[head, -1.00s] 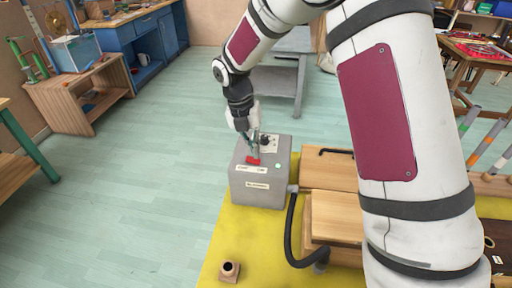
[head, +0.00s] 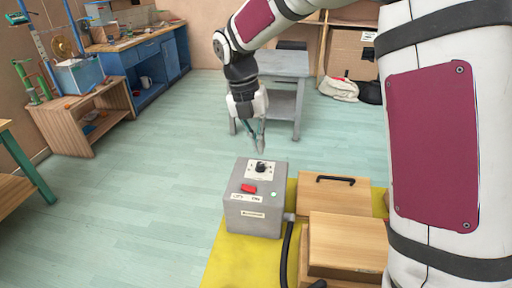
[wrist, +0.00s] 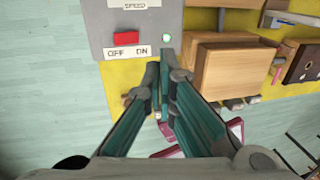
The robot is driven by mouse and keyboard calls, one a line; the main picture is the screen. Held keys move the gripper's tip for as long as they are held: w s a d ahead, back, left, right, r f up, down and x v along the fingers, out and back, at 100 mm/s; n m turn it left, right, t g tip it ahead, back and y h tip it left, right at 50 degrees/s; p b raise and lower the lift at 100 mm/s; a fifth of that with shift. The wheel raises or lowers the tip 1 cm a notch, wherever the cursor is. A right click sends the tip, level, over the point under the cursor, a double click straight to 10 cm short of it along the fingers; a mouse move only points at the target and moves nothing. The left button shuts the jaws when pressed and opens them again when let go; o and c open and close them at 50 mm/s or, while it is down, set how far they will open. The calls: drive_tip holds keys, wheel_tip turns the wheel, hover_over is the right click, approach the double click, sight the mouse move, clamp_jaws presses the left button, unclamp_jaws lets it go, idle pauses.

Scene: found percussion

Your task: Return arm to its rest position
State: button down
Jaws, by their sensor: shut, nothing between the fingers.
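My gripper (head: 260,146) hangs in the air above and just behind the grey control box in the head view, pointing down and apart from it. Its fingers are shut with nothing between them; in the wrist view the fingertips (wrist: 165,70) are close together. The grey box (head: 250,217) stands on a yellow mat and has a red switch (head: 249,188), a black knob (head: 261,167) and a small lit green lamp (head: 284,195). In the wrist view the red switch (wrist: 126,38) sits above a label reading OFF and ON, and the lamp (wrist: 166,39) glows pale green.
Wooden boxes (head: 345,240) with a black handle stand right of the grey box on the yellow mat (head: 228,262). A black hose (head: 286,255) runs beside them. A grey table (head: 285,64) stands behind my gripper. The floor on the left (head: 130,200) is clear.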

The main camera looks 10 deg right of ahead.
drive_tip(key=s+d+r+m+t, duration=0.1)
drive_tip(key=s+d+r+m, duration=0.1)
drive_tip(key=s+r+m, duration=0.45)
drive_tip(key=s+d+r+m+t, duration=0.2)
drive_tip(key=s+d+r+m, duration=0.15)
drive_tip(key=s+m, duration=0.55)
drive_tip(key=s+m+t+y, duration=0.2)
drive_tip(key=s+m, duration=0.9)
drive_tip(key=m, duration=0.5)
drive_tip(key=shift+s+d+t, duration=0.2)
drive_tip(key=shift+d+t, duration=0.2)
